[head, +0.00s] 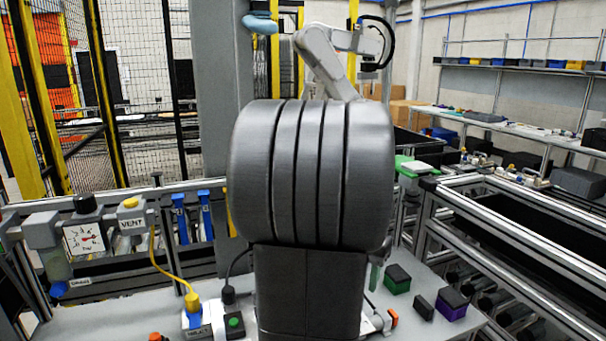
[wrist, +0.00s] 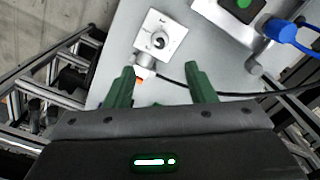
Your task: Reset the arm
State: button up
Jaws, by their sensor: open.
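My gripper (wrist: 159,68) shows in the wrist view with its two green fingers apart and nothing between the tips. It hangs over a light grey table top (wrist: 130,40). A small white plate with a toggle switch (wrist: 160,40) lies just beyond the fingertips, apart from them as far as I can tell. In the head view my own dark arm fills the middle and hides the gripper and much of the table.
In the head view, a pressure gauge (head: 86,238) and a VENT box (head: 131,216) with a yellow cable stand left. A railed conveyor (head: 530,240) borders the right. A green-button box (wrist: 243,8) tops the wrist view.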

notch_tip(320, 180, down, 11)
jog(key=shift+s+r, duration=0.1)
jog(key=shift+n, duration=0.3)
jog(key=n, duration=0.9)
jog(key=shift+n, duration=0.3)
jog(key=n, duration=0.4)
jog(key=shift+n, duration=2.9)
jog(key=shift+r, duration=0.1)
